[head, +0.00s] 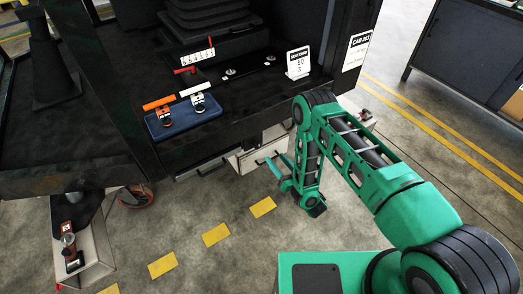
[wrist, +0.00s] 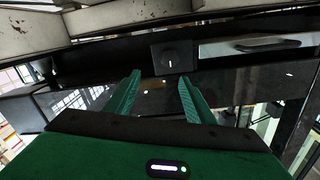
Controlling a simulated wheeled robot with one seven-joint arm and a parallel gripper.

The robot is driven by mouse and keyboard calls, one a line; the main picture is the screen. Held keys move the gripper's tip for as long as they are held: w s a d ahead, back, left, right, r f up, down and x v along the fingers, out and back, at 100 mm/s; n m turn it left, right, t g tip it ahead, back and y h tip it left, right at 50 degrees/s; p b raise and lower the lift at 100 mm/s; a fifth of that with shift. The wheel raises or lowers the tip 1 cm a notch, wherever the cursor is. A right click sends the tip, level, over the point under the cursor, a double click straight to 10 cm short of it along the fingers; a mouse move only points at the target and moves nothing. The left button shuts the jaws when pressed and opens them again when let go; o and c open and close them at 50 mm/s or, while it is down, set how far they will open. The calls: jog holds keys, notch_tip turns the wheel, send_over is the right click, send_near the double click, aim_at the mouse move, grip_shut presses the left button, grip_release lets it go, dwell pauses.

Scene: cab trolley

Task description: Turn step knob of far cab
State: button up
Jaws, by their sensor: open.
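A dark round knob (wrist: 170,60) with a small pale mark sits on a black square plate in the wrist view. It lies just beyond my fingertips, between their lines and nearer the right one. My gripper (wrist: 158,77) is open and empty, with its two green fingers apart and not visibly touching the knob. In the head view my gripper (head: 274,168) is low beside the lower front of the black cab (head: 250,125), which bears a CAB 203 sign (head: 358,50). The knob cannot be made out in the head view.
A blue tray (head: 185,125) with orange-handled and white-handled tools stands on the cab's ledge, with a small printed card (head: 298,63). A pale box (head: 250,155) hangs under the ledge. In the wrist view a silver panel with a dark handle (wrist: 262,43) is right of the knob. Floor is open in front.

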aim_at(259, 146)
jog(key=shift+y, duration=0.3)
jog(key=x, duration=0.3)
jog(key=a+x, duration=0.1)
jog(key=x, duration=0.2)
jog(key=s+x, duration=0.1)
jog(key=x, duration=0.3)
jog(key=shift+a+f, duration=0.3)
jog(key=shift+f, duration=0.05)
jog(key=c, duration=1.1)
